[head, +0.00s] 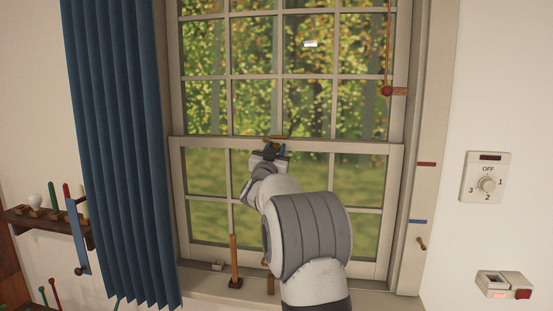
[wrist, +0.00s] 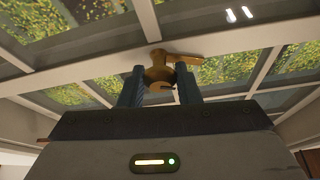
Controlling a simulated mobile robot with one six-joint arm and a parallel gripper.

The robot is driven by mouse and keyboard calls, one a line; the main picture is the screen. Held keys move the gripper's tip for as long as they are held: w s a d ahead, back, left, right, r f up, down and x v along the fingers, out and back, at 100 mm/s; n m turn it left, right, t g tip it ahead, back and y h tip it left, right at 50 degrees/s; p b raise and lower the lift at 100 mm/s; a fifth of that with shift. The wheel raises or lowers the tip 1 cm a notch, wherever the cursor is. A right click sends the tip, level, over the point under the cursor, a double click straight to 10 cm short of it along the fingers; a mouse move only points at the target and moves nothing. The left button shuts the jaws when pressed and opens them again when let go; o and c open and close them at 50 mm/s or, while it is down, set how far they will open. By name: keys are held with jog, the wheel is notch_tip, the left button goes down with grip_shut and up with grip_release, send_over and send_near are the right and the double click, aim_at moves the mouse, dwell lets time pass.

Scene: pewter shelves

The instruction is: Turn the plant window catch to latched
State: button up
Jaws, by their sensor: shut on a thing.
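The window catch (wrist: 159,72) is a brass-coloured piece on the meeting rail of the sash window (head: 290,141). In the wrist view its lever (wrist: 184,58) points to the right from a round hub. My gripper (head: 275,151) is at the catch in the middle of the window. In the wrist view its two blue fingers (wrist: 160,88) stand on either side of the hub, shut on the catch. In the head view the gripper and arm hide part of the catch. Whether this lever angle is latched I cannot tell.
A blue curtain (head: 115,150) hangs at the left. An upright orange stick on a base (head: 234,262) stands on the sill below the window. A cord with a red knob (head: 387,91) hangs at the upper right. A dial plate (head: 484,178) is on the right wall.

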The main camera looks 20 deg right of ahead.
jog(key=m+g+h+b, duration=0.1)
jog(key=m, duration=0.3)
jog(key=shift+f, duration=0.15)
jog(key=m+g, duration=0.1)
jog(key=m, duration=0.1)
jog(key=m+g+h, duration=0.1)
jog(key=m, duration=0.2)
jog(key=shift+g, duration=0.3)
jog(key=m+g+p, duration=0.1)
jog(key=m+g, duration=0.1)
jog(key=m, duration=0.3)
jog(key=shift+p, duration=0.3)
jog(key=shift+m+g+p, duration=0.45)
jog(key=shift+m+g, duration=0.15)
jog(key=shift+m, duration=0.8)
jog(key=o, duration=1)
